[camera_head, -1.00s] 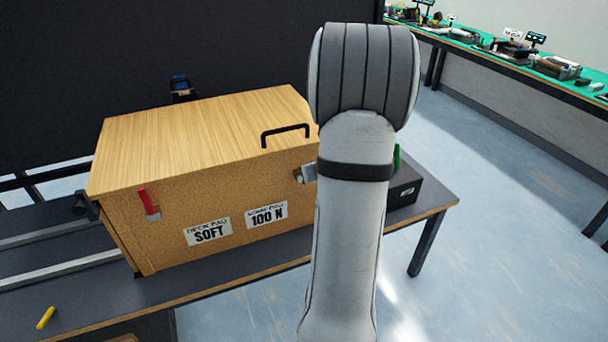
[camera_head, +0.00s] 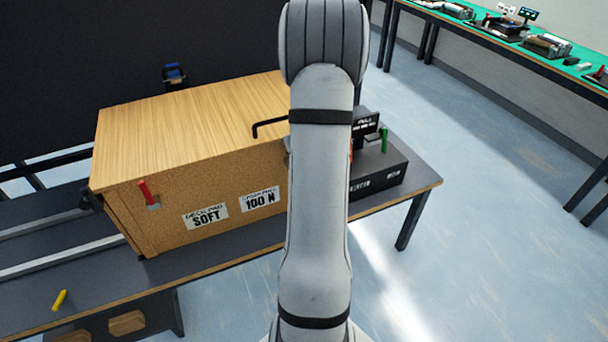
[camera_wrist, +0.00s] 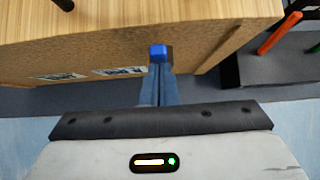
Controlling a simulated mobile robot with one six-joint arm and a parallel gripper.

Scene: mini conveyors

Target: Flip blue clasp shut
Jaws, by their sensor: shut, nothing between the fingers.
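The blue clasp (camera_wrist: 158,50) shows in the wrist view as a small blue block with a dark side, at the front face of the wooden box (camera_wrist: 120,50). My gripper (camera_wrist: 160,70) is shut and empty, its narrow fingers pointing at the clasp from the front. The fingertips overlap the clasp's lower end in the picture; I cannot tell whether they touch it. The clasp's metal base and angle are hidden. In the head view the box (camera_head: 170,215) stands on the bench, and my arm covers its right end, the blue clasp and my gripper.
A red clasp (camera_head: 147,193) is on the box's front left. A black lid handle (camera_head: 268,128) is on top. Right of the box is a black unit (camera_head: 378,175) with a green lever (camera_head: 384,140); an orange lever (camera_wrist: 280,33) shows in the wrist view. A yellow piece (camera_head: 59,300) lies front left.

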